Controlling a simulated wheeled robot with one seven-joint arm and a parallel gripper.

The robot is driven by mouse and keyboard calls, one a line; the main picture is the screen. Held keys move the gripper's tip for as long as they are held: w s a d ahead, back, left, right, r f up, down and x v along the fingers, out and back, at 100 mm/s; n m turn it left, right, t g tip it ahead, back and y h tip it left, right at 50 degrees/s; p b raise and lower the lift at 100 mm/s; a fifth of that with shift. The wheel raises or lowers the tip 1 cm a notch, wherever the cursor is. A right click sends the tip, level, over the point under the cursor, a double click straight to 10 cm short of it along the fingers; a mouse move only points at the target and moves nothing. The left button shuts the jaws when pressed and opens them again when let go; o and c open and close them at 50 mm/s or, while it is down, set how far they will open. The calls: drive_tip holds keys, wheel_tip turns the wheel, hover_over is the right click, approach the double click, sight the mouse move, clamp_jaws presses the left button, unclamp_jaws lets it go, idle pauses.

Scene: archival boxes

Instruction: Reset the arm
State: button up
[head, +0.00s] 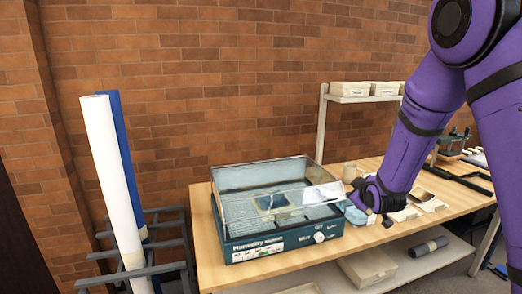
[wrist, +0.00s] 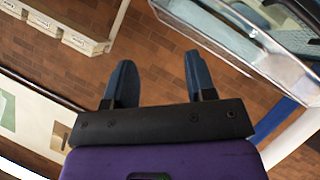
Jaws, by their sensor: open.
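My arm is purple and comes in from the upper right of the head view, bent down over the wooden table (head: 210,262). My gripper (wrist: 158,78) shows in the wrist view with its two dark blue-grey fingers apart and nothing between them. In the head view its dark wrist end is just right of the humidity chamber (head: 272,246); the fingers are hard to make out there.
A white roll (head: 115,180) and a blue roll (head: 126,165) stand in a grey rack at the left. Pale boxes (head: 350,89) sit on a raised shelf behind. Papers lie on the table right of my wrist. A box and a grey roll (head: 428,247) are on the lower shelf.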

drive_tip(key=s+r+m+g, duration=0.2)
drive_tip(key=s+r+m, duration=0.1)
drive_tip(key=s+r, duration=0.6)
drive_tip(key=s+r+m+g, duration=0.1)
drive_tip(key=s+r, duration=0.2)
drive_tip(key=s, duration=0.7)
drive_tip(key=s+r+m+g, duration=0.2)
drive_tip(key=s+r, duration=0.2)
drive_tip(key=s, duration=0.7)
drive_tip(key=s+r+m+g, duration=0.2)
drive_tip(key=s+r, duration=0.2)
drive_tip(key=s, duration=0.6)
drive_tip(key=shift+s+r, duration=0.2)
drive_tip(key=shift+s, duration=0.05)
